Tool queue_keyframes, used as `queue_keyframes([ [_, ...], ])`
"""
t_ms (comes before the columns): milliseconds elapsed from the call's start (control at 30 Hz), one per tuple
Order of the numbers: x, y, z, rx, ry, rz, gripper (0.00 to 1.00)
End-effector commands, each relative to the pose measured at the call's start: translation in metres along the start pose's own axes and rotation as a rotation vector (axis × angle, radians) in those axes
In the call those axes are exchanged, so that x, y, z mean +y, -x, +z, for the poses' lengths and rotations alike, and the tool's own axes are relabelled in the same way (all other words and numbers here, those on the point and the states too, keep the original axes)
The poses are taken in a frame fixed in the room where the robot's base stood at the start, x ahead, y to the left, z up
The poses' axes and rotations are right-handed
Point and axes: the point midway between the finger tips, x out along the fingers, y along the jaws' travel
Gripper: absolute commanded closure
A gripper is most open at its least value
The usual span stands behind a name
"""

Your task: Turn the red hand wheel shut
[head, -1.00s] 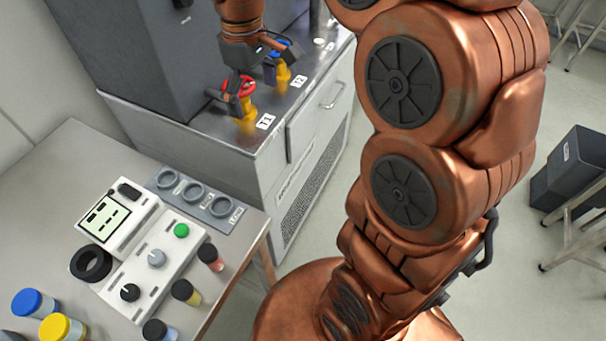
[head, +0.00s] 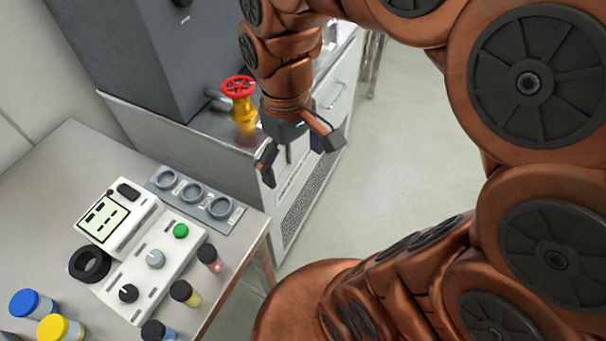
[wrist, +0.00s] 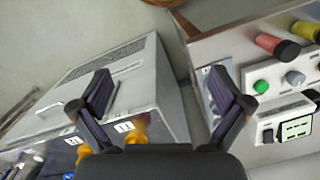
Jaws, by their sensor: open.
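The red hand wheel (head: 238,87) tops a yellow valve body (head: 245,112) on the metal bench top in the head view. My gripper (head: 292,160) is open and empty, in front of the cabinet, to the right of the valve and lower in the picture, apart from the wheel. In the wrist view the two dark fingers (wrist: 166,100) are spread with nothing between them. A part of a yellow valve (wrist: 138,130) shows there beside the label 11; the red wheel does not show in that view. My arm hides the second valve in the head view.
The grey table (head: 60,170) at left carries a control panel with a green button (head: 181,230), a grey socket block (head: 195,192), a black ring (head: 90,263) and several capped jars. A tall dark grey cabinet (head: 135,60) stands behind the valve.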

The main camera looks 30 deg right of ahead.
Motion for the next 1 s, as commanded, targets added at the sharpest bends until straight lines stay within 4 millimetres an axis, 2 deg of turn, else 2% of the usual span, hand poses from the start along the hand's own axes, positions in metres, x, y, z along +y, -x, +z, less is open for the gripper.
queue_keyframes([
  [100, -0.002, -0.007, 0.012, -0.005, -0.030, 0.000, 0.00],
  [300, -0.004, -0.014, 0.024, -0.011, -0.060, -0.001, 0.00],
  [767, -0.005, -0.018, 0.031, -0.014, -0.075, -0.001, 0.00],
  [1000, -0.013, -0.043, 0.072, -0.030, -0.182, -0.004, 0.00],
])
